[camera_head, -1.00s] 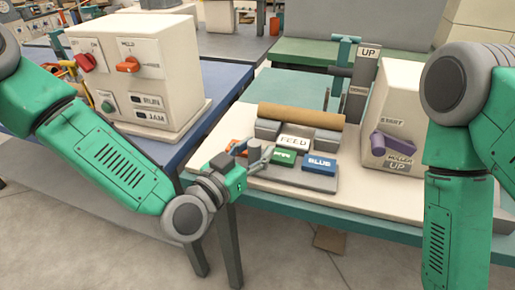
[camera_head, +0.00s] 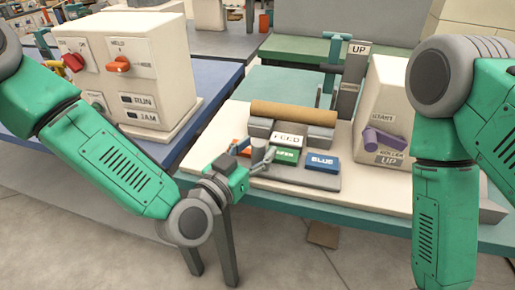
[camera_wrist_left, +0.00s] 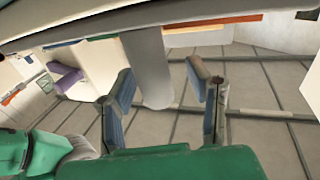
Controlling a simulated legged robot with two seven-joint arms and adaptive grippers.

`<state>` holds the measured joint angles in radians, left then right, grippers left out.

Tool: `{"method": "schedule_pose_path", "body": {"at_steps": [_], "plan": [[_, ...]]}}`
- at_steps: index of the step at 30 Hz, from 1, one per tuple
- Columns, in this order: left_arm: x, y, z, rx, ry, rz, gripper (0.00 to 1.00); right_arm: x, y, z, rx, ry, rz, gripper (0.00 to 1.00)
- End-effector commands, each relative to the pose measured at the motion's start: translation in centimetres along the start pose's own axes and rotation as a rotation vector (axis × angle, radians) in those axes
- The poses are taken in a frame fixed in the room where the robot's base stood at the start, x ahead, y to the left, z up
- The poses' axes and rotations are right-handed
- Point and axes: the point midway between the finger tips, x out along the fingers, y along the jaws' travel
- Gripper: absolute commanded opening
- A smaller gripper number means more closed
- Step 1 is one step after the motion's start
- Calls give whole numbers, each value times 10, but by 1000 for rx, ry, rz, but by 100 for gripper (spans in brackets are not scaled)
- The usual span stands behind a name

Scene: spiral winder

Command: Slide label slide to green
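The label slide is a grey cylindrical knob (camera_head: 258,150) at the left end of a low grey plate (camera_head: 255,183). The green label (camera_head: 285,155) lies right of the knob, the blue label (camera_head: 322,163) farther right, and an orange label (camera_head: 241,147) shows partly behind my gripper. My left gripper (camera_head: 254,161) is at the knob with its fingers apart. In the left wrist view the knob (camera_wrist_left: 153,65) stands in the gap between the open fingers (camera_wrist_left: 163,90); I see no clear contact. My right gripper is out of view; only its arm shows.
A brown roll (camera_head: 293,114) lies behind the FEED label (camera_head: 288,140). A cream box with a purple lever (camera_head: 384,141) stands to the right. Another cream box with red and orange knobs (camera_head: 118,65) stands on the blue table at left. Floor is open in front.

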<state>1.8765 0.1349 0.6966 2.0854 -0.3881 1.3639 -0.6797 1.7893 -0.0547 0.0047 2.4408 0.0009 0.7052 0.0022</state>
Motion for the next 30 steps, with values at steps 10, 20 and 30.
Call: {"method": "schedule_pose_path", "body": {"at_steps": [10, 20, 30], "plan": [[-16, 1, 0, 1, -1, 3, 45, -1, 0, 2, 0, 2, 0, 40], [-86, -2, 2, -3, -2, 2, 45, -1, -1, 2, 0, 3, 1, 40], [-120, -4, 2, -3, 0, 0, 45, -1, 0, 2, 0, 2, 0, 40]]}}
